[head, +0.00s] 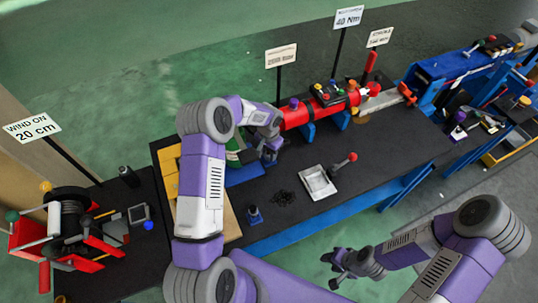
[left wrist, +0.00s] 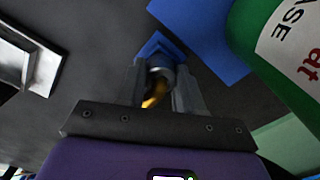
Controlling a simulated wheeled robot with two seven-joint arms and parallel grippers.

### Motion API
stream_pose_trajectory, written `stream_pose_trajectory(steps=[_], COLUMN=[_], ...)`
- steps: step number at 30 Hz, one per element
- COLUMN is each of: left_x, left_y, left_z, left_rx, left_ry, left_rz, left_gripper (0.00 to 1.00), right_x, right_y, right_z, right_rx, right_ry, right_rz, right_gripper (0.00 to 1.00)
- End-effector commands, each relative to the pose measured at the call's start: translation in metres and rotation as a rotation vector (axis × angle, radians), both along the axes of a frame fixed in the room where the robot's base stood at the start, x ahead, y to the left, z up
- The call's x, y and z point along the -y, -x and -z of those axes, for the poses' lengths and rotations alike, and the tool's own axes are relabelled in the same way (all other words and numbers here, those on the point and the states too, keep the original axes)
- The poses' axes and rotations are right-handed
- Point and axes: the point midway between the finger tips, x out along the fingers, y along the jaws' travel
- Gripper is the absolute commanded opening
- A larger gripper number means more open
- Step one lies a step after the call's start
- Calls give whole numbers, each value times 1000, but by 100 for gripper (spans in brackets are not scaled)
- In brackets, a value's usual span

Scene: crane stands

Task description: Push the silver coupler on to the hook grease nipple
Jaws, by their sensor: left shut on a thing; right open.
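My left gripper (head: 270,152) reaches down over the bench beside the green grease container (head: 236,150), and its fingertips are partly hidden in the head view. In the left wrist view the fingers (left wrist: 162,88) are shut on a small silver cylinder, which I take for the silver coupler (left wrist: 160,64). A brass-coloured part shows below it, and a blue piece (left wrist: 154,46) lies just beyond it. I cannot make out the hook grease nipple. My right gripper (head: 342,272) is open and empty over the floor in front of the bench.
A red cylinder (head: 300,115) on blue supports lies behind my left gripper. A silver tray (head: 318,183), a dark chain pile (head: 284,197) and a small blue stand (head: 254,214) are on the black bench. A red winch (head: 65,235) stands at left.

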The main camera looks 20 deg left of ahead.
Motion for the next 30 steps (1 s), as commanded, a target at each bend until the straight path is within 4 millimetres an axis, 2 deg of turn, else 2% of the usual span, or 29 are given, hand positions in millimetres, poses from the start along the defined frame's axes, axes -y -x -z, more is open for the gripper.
stream_pose_trajectory(steps=[30], left_x=[0], left_y=[0], left_z=[-45], left_rx=[0], left_ry=[0], left_rz=[0], left_gripper=[1], right_x=[0], right_y=[0], right_z=[-25], right_rx=[0], right_ry=[0], right_rz=[0], right_gripper=[43])
